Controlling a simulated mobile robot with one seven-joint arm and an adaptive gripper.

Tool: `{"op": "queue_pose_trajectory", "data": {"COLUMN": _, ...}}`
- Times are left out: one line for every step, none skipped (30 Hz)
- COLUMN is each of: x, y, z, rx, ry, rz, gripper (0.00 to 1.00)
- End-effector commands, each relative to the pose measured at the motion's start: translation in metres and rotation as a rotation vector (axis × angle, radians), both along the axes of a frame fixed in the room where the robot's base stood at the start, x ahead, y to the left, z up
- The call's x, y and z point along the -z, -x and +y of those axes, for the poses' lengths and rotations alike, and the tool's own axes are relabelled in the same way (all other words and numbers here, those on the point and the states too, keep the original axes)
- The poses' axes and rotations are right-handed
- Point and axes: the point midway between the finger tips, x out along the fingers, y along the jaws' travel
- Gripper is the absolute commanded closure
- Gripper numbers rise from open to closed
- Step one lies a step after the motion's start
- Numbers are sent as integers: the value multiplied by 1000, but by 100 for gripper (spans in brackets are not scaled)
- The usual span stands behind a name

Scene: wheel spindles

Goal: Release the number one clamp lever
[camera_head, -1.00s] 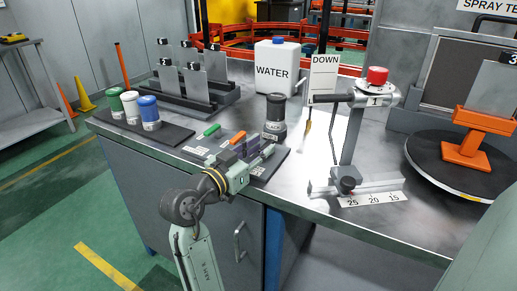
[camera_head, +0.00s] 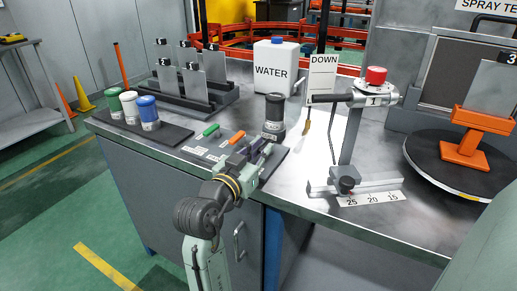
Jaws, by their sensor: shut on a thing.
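A grey stand (camera_head: 352,145) marked 1 rises from the right part of the bench, with a red cap (camera_head: 376,76) on top. A dark horizontal handle (camera_head: 328,98) sticks out left from its head. A dark knob (camera_head: 346,181) sits low at its foot, by a scale reading 25, 20, 15. I cannot tell which of these is the clamp lever. My gripper (camera_head: 262,152) is over the bench's front edge, left of the stand and apart from it. It is shut on a small dark thing, mostly hidden by the fingers.
Green (camera_head: 211,130) and orange (camera_head: 237,137) handled tools lie beside my gripper on a dark mat. A dark cylinder (camera_head: 274,112) stands behind. A white WATER jug (camera_head: 275,66) and DOWN sign (camera_head: 323,77) are farther back. A turntable (camera_head: 424,172) with an orange bracket lies right.

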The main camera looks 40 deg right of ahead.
Motion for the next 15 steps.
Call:
{"op": "queue_pose_trajectory", "data": {"x": 1, "y": 0, "z": 0, "rx": -11, "ry": -1, "rz": 1, "gripper": 100}}
{"op": "queue_pose_trajectory", "data": {"x": 1, "y": 0, "z": 0, "rx": -15, "ry": -1, "rz": 0, "gripper": 100}}
{"op": "queue_pose_trajectory", "data": {"x": 0, "y": 0, "z": 0, "rx": -19, "ry": 0, "rz": 0, "gripper": 100}}
{"op": "queue_pose_trajectory", "data": {"x": 0, "y": 0, "z": 0, "rx": -20, "ry": 0, "rz": 1, "gripper": 100}}
{"op": "queue_pose_trajectory", "data": {"x": 0, "y": 0, "z": 0, "rx": -20, "ry": 0, "rz": 1, "gripper": 100}}
{"op": "queue_pose_trajectory", "data": {"x": 0, "y": 0, "z": 0, "rx": -19, "ry": 0, "rz": 1, "gripper": 100}}
{"op": "queue_pose_trajectory", "data": {"x": 0, "y": 0, "z": 0, "rx": -19, "ry": 0, "rz": 1, "gripper": 100}}
{"op": "queue_pose_trajectory", "data": {"x": 0, "y": 0, "z": 0, "rx": -19, "ry": 0, "rz": 1, "gripper": 100}}
{"op": "queue_pose_trajectory", "data": {"x": 1, "y": 0, "z": 0, "rx": -18, "ry": 0, "rz": 1, "gripper": 100}}
{"op": "queue_pose_trajectory", "data": {"x": 1, "y": 0, "z": 0, "rx": -18, "ry": 0, "rz": 1, "gripper": 100}}
{"op": "queue_pose_trajectory", "data": {"x": 0, "y": 1, "z": 0, "rx": -18, "ry": 0, "rz": 1, "gripper": 84}}
{"op": "queue_pose_trajectory", "data": {"x": 0, "y": 1, "z": 0, "rx": -18, "ry": 0, "rz": 1, "gripper": 81}}
{"op": "queue_pose_trajectory", "data": {"x": 1, "y": 1, "z": 0, "rx": -18, "ry": 0, "rz": 1, "gripper": 79}}
{"op": "queue_pose_trajectory", "data": {"x": 0, "y": 1, "z": 0, "rx": -17, "ry": 0, "rz": 1, "gripper": 77}}
{"op": "queue_pose_trajectory", "data": {"x": 0, "y": 1, "z": 0, "rx": -17, "ry": 0, "rz": 1, "gripper": 74}}
